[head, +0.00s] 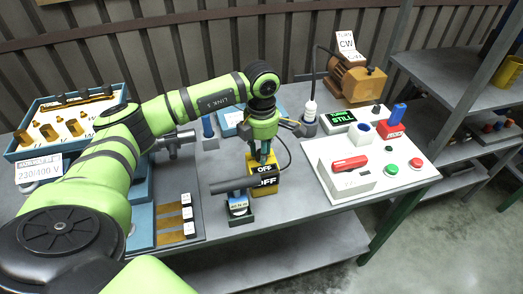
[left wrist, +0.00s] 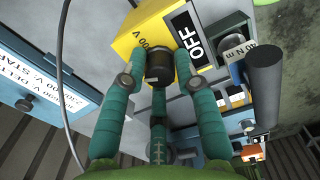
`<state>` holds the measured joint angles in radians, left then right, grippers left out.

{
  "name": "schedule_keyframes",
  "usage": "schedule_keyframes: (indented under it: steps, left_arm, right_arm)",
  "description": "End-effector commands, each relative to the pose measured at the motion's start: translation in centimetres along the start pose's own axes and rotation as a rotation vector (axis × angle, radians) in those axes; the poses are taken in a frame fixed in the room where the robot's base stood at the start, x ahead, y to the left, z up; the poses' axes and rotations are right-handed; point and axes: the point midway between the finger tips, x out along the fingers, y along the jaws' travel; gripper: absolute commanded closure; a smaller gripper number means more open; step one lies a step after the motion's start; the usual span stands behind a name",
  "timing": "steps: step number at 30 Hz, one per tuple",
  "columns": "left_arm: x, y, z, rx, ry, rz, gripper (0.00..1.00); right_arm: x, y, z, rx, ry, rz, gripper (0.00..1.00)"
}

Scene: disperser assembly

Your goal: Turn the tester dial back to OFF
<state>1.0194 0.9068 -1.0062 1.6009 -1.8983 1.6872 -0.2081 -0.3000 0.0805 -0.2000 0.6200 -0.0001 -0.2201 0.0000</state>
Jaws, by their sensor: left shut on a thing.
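The yellow tester (head: 266,190) stands on the grey bench, with OFF labels on its face and top. In the left wrist view the tester (left wrist: 130,40) fills the upper middle, with a white-on-black OFF label (left wrist: 188,36). Its dark round dial (left wrist: 158,66) sits between my teal fingers. My left gripper (head: 264,158) comes down from above onto the tester. In the left wrist view my left gripper (left wrist: 157,78) is shut on the dial. The dial's pointer is not clear. In the head view the fingers hide the dial. My right gripper is not in view.
A dark-handled tool (head: 234,184) on a small stand marked 40 N m is close left of the tester. A white control panel (head: 385,180) with buttons and an orange motor (head: 352,80) are to the right. A parts tray (head: 70,118) is at left. A cable runs behind the tester.

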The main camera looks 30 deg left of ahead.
Motion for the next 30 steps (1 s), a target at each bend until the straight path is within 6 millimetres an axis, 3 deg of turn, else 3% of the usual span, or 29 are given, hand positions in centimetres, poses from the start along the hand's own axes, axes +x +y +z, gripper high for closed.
schedule_keyframes:
  steps: [7, 8, 9, 22, 30]
  left_arm:
    - [0.1, -0.1, -0.1, 0.002, 0.004, -0.003, 1.00]
    - [0.1, -0.1, -0.1, 0.002, 0.004, -0.003, 0.61]
    - [0.1, -0.1, -0.1, 0.002, 0.004, -0.003, 0.45]
    - [-0.6, 0.0, 0.0, 0.002, -0.001, 0.000, 0.45]
    - [-5.7, 0.1, 0.1, 0.003, -0.003, 0.003, 0.45]
  right_arm:
    - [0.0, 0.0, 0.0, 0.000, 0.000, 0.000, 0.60]
    - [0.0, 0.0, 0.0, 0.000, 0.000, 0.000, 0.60]
    - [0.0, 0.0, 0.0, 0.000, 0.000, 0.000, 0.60]
    - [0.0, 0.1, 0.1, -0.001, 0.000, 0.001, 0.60]
    - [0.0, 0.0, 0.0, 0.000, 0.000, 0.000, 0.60]
